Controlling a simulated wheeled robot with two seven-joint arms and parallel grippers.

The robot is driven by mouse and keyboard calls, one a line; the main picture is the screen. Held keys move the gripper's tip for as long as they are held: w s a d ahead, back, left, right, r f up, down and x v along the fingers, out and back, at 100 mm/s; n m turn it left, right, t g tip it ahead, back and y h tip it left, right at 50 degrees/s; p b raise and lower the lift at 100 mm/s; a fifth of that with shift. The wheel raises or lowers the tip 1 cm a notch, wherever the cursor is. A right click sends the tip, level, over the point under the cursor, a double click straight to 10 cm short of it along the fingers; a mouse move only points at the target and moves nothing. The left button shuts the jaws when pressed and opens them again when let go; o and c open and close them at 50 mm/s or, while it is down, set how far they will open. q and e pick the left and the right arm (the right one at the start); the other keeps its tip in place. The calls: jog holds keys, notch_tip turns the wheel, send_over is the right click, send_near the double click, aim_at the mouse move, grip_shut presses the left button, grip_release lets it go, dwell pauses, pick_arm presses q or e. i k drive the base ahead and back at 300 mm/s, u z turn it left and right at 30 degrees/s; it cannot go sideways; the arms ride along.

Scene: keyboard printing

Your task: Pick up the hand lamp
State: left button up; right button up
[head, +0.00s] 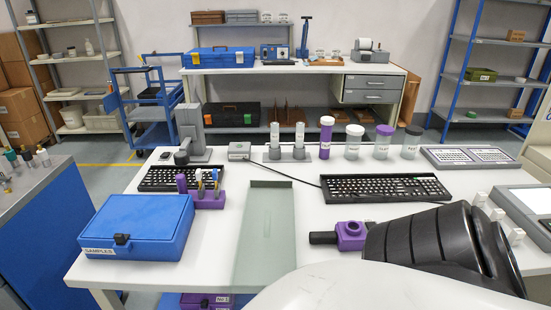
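A small tool with a purple square head (351,235) and a short black cylindrical handle or barrel (323,238) lies on the white table, right of the pale green tray. I take it to be the hand lamp. Its right side sits right by a large black ribbed part of my own arm, which may hide some of it. I cannot tell whether the two touch. No fingertips of my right gripper show. My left gripper is not in the picture.
The white table (215,270) holds a blue case (130,222), a purple holder with tools (208,200), the pale green tray (265,268), two keyboards (385,188) and several lidded jars (354,142). Bare tabletop lies between the tray and the right keyboard.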

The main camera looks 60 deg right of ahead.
aim_at(350, 235)
jog(key=u, duration=1.2)
jog(key=k, duration=2.15)
